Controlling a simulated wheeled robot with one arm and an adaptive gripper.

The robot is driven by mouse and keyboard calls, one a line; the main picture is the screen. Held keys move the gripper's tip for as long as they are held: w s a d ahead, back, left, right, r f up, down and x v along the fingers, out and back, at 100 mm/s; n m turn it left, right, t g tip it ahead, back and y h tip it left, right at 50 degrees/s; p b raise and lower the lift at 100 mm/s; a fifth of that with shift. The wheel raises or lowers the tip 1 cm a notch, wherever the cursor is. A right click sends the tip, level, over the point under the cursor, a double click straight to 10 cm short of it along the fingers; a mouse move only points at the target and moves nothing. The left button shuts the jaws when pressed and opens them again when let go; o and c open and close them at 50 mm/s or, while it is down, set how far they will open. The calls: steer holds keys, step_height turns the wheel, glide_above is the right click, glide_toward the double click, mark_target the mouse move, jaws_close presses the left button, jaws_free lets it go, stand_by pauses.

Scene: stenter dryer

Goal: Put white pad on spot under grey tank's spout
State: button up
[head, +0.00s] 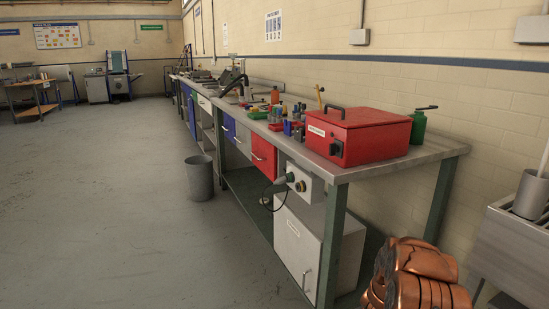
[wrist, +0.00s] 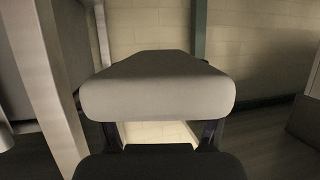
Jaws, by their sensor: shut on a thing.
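The white pad (wrist: 158,95) fills the middle of the wrist view, a pale block with rounded edges. My gripper (wrist: 158,122) is shut on it, with a dark finger at each side of the pad. The pad is held in front of a pale brick wall, and no surface shows directly touching it. My gripper and the pad do not show in the head view. I cannot make out the grey tank, its spout or the spot under it in either view.
In the wrist view a pale post (wrist: 55,90) stands close on the left. A green-grey post (wrist: 199,28) is behind the pad. In the head view a long workbench (head: 405,163) carries a red box (head: 372,132). A grey metal stand (head: 505,250) is at far right. Open floor (head: 90,210) lies left.

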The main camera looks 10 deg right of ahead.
steer(key=w+a+r+n+t+y, duration=0.2)
steer(key=a+r+n+t+y, duration=0.1)
steer(key=a+r, duration=1.2)
steer(key=w+a+r+n+t+y, duration=0.2)
steer(key=a+r, duration=1.4)
steer(key=a, duration=0.8)
steer(key=n+t+y, duration=0.1)
steer(key=n+y, duration=0.1)
steer(key=n, duration=0.1)
steer(key=shift+w+r+n+y, duration=0.2)
steer(key=shift+w+n+y, duration=0.15)
steer(key=shift+n+y, duration=0.05)
